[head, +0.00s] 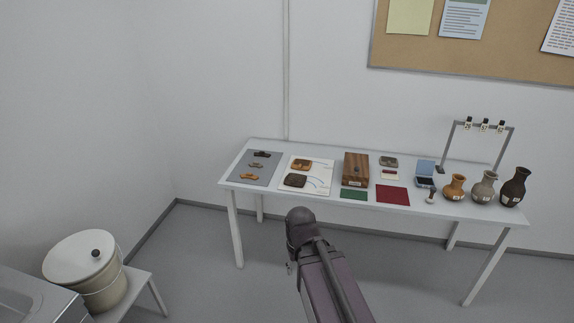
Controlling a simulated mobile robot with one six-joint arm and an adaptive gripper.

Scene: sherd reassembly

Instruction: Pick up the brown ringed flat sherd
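Two flat sherds lie on a white sheet (319,181) on the table's left half. The lower one is a dark brown sherd (295,181); the upper one is a lighter orange-brown sherd (301,164) with darker patches. They are too small here to tell which one carries rings. My arm reaches up from the bottom of the head view and ends in front of the table, apart from both sherds. My gripper cannot be made out; only arm links show clearly.
A grey mat (244,173) with several handle-like pieces lies left of the sheet. A wooden box (356,168), a green mat (354,194) and a red mat (392,195) lie to its right. Three vases stand at the right end. A lidded bucket (100,290) stands lower left.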

